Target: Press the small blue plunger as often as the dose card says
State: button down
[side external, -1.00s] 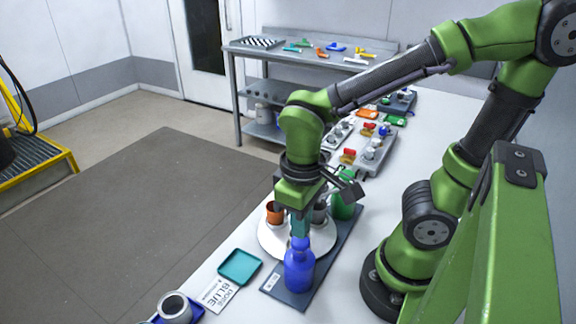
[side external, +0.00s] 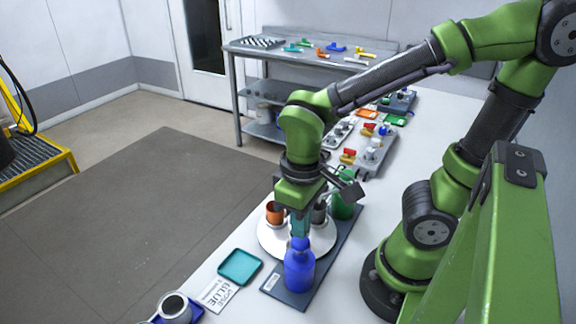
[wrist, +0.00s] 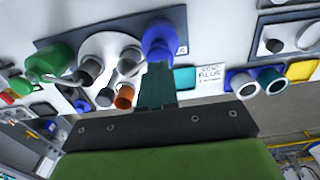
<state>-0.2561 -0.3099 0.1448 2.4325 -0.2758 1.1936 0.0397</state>
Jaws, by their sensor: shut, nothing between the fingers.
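The blue bottle (side external: 299,268) stands upright on a dark base plate (side external: 325,262); its top, where the plunger sits, is under my fingers and mostly hidden. The blue bottle also shows in the wrist view (wrist: 158,38). My gripper (side external: 300,236) points down with its teal fingers shut and empty, at the bottle's top; I cannot tell whether they touch it. The dose card (side external: 218,294) lies on the table left of the bottle. The word BLUE is readable on it, but the number is too small to tell. A green bottle (side external: 342,207) stands at the plate's far end.
A white round plate (side external: 268,243) beside the bottles holds an orange cup (side external: 275,213) and grey cups. A teal tray (side external: 240,267) lies to the left. A grey cup (side external: 175,306) sits in a blue tray at the front. Panels with knobs stand farther back.

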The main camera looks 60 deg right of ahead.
jog(key=shift+f, duration=0.15)
jog(key=shift+f, duration=1.45)
jog(key=shift+r, duration=0.95)
